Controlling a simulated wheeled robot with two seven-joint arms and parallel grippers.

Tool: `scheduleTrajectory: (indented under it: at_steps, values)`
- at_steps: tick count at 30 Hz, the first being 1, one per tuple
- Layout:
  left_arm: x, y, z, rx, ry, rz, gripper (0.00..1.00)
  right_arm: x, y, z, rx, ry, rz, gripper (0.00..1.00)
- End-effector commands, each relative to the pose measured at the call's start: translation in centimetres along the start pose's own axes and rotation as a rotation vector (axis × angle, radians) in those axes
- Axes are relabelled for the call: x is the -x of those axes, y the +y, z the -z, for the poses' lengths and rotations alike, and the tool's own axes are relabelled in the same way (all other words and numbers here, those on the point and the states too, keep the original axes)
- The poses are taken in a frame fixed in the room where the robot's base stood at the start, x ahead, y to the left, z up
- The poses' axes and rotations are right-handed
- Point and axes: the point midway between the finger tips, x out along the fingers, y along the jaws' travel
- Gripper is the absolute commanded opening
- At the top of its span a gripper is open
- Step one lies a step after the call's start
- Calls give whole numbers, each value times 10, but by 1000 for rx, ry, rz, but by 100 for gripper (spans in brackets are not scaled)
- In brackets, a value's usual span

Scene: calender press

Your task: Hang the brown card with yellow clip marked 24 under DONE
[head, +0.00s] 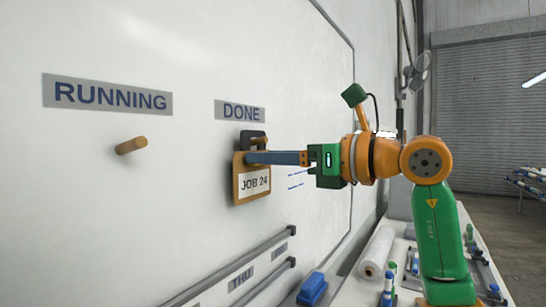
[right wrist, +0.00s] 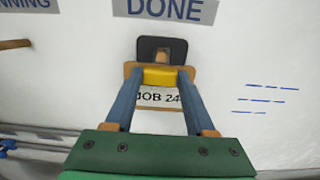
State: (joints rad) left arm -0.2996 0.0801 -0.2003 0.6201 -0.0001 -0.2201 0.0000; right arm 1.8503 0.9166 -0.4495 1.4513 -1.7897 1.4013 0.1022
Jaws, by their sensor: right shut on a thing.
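The brown card (head: 238,184) with a white label reading JOB 24 hangs upright close to the whiteboard, below the DONE sign (head: 240,111). Its yellow clip (right wrist: 159,76) shows in the right wrist view between the fingers of my right gripper (head: 252,157), which is shut on it. A dark tab (right wrist: 149,46) rises above the clip. The wooden DONE peg (right wrist: 162,56) shows within the tab's outline; I cannot tell whether it is fully through an opening. The fingers cover part of the card. My left gripper is out of view.
A bare wooden peg (head: 131,145) sticks out under the RUNNING sign (head: 107,95). Rails (head: 236,264) run along the board's lower part. A white roll (head: 376,252) and a blue object (head: 312,288) are at the lower right. The board around the card is mostly clear.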

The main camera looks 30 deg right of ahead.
Motion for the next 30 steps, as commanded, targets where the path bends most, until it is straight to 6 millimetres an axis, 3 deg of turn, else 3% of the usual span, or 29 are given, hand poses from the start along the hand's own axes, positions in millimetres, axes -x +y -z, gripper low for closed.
scheduleTrajectory:
  at_steps: [3, 4, 7, 17, 24, 30]
  values:
    - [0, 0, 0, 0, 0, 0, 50, 0, 0, 0, 0, 0, 0, 2]
    - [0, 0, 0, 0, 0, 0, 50, 0, 0, 0, 0, 0, 0, 63]
    - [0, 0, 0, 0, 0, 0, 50, 0, 0, 0, 0, 0, 0, 90]
    - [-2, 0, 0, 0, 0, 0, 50, 5, 0, 0, 0, -2, 0, 90]
    - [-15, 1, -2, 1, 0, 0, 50, 54, 0, 1, 1, -4, 1, 90]
    - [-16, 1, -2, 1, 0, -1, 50, 72, 0, 0, 1, -1, -1, 90]
